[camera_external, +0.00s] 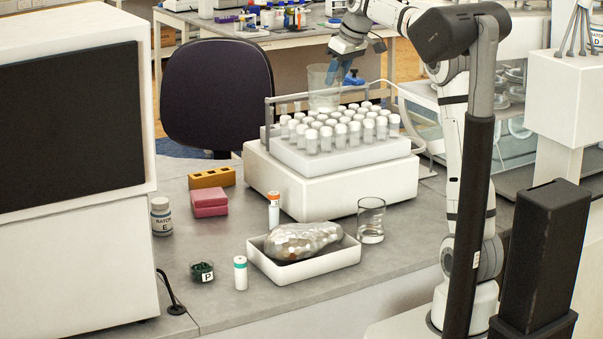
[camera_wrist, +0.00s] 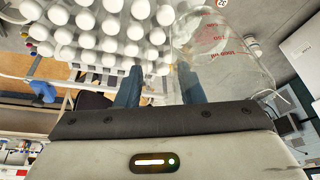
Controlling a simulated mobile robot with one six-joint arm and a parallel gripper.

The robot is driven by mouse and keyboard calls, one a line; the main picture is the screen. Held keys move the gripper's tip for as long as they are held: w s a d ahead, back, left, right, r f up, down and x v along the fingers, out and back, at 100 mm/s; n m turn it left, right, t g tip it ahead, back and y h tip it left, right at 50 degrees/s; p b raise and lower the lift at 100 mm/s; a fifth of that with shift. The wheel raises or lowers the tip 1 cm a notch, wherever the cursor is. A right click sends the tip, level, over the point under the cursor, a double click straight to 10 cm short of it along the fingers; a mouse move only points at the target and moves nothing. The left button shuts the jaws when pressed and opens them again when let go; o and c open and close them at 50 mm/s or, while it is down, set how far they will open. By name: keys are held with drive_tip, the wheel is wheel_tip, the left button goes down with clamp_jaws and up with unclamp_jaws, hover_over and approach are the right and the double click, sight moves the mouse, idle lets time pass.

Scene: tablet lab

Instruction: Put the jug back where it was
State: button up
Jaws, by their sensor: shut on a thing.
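The jug (camera_external: 322,88) is a clear vessel, held above the rear of the vial rack in the external view. In the wrist view the jug (camera_wrist: 222,45) shows red volume markings and sits right of centre, by the right blue finger. My gripper (camera_external: 345,74) is shut on the jug at its right side in the external view. In the wrist view the two blue fingers of my gripper (camera_wrist: 160,88) stand apart. The exact contact with the jug is hard to make out through its clear wall.
The vial rack (camera_external: 290,157) with several white-capped vials stands on a white machine (camera_external: 300,192) with a raised rail. In front are a white tray (camera_external: 305,270) with a lumpy bag, a glass beaker (camera_external: 371,222), small bottles and a dish.

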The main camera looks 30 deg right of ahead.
drive_tip(key=w+a+f+n+g+y+p, duration=0.1)
drive_tip(key=w+a+n, duration=0.15)
drive_tip(key=a, duration=1.35)
drive_tip(key=w+a+f+n+y+p, duration=0.1)
drive_tip(key=a+n, duration=0.2)
drive_tip(key=a, duration=1.2)
drive_tip(key=shift+m, duration=0.25)
drive_tip(key=f, duration=0.9)
drive_tip(key=f+p, duration=0.1)
drive_tip(key=f, duration=0.8)
drive_tip(key=f+p, duration=0.1)
drive_tip(key=f, duration=0.9)
drive_tip(key=shift+w+a, duration=0.2)
drive_tip(key=shift+a, duration=0.05)
drive_tip(key=shift+r, duration=0.1)
drive_tip(key=o, duration=0.8)
drive_tip(key=shift+f, duration=0.2)
drive_tip(key=o, duration=0.4)
drive_tip(key=shift+o, duration=0.2)
drive_tip(key=shift+r, duration=0.1)
